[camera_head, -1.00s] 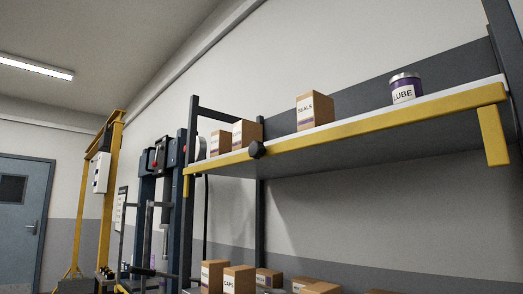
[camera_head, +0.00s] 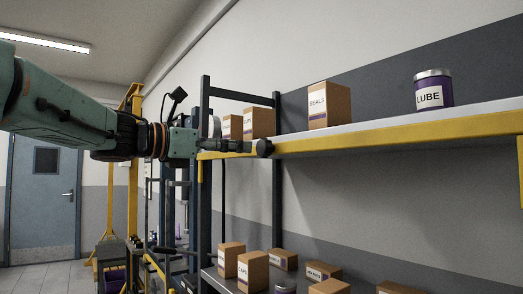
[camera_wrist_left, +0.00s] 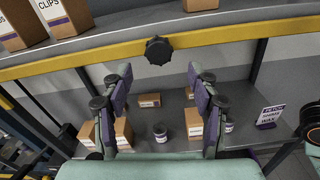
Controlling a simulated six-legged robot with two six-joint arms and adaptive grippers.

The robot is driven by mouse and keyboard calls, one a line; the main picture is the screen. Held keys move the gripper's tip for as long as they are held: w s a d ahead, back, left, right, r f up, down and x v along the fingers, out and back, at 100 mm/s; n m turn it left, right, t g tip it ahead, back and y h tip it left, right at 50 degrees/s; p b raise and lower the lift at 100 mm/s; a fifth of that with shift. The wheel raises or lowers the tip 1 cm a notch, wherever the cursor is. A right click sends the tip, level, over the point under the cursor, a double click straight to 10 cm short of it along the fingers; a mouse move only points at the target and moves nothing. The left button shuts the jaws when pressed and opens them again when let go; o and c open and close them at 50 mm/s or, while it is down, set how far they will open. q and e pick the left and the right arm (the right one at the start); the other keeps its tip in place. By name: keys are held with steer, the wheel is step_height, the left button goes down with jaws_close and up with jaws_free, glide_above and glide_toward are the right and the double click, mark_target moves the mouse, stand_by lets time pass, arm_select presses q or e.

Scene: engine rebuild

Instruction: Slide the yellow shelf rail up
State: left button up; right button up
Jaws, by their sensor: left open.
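The yellow shelf rail (camera_head: 400,132) runs along the front edge of the upper shelf. It also crosses the top of the left wrist view (camera_wrist_left: 225,37). A black knob (camera_head: 264,148) sits on the rail and shows large in the left wrist view (camera_wrist_left: 159,50). My left gripper (camera_head: 245,147) is level with the rail, close to the knob. In the left wrist view its two fingers (camera_wrist_left: 160,76) are open and empty, with the knob just beyond and between the fingertips. Contact with the knob cannot be told. My right gripper is in neither view.
On the upper shelf stand a SEALS box (camera_head: 329,106), a purple LUBE can (camera_head: 433,90) and two more boxes (camera_head: 258,122). The lower shelf holds several cartons (camera_head: 252,270). A dark upright post (camera_head: 204,110) stands near my left arm.

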mark_target(260, 148)
arm_select(q)
steer(key=p+x, duration=0.2)
steer(key=x, duration=0.5)
steer(key=shift+d+r, duration=0.1)
steer(key=shift+w+d+p, duration=0.15)
steer(key=shift+w+p, duration=0.1)
steer(key=shift+p, duration=0.05)
steer(key=shift+w+f, duration=0.2)
steer(key=shift+w, duration=0.05)
steer(key=shift+s+d+r, duration=0.1)
steer(key=shift+s+d, duration=0.1)
steer(key=c, duration=0.4)
steer(key=shift+w+a, duration=0.15)
steer(key=shift+a, duration=0.05)
steer(key=c, duration=0.5)
jaws_close()
